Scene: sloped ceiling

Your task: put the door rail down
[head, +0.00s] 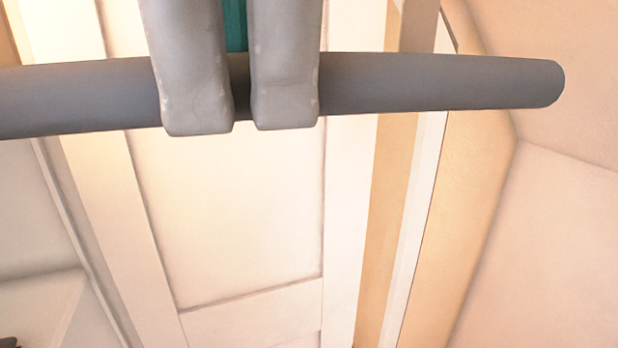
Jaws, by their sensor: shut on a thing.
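The door rail (440,82) is a long, round dark grey bar that lies nearly level across the top of the head view. Its right end is blunt and free. Its left end runs out of the picture. My gripper (243,118) comes down from the top edge with two pale grey fingers. It is shut on the rail, with a short stretch of the bar showing darkly between the fingers. The fingers cover part of the rail. No surface touching the rail from below is visible.
A pale panelled door or wall panel (235,210) is behind the rail. A tan strip (388,200) and white trim stand right of it, then a beige wall (560,240). A white boxy piece (45,305) is at lower left, with a small dark thing cut off beside it.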

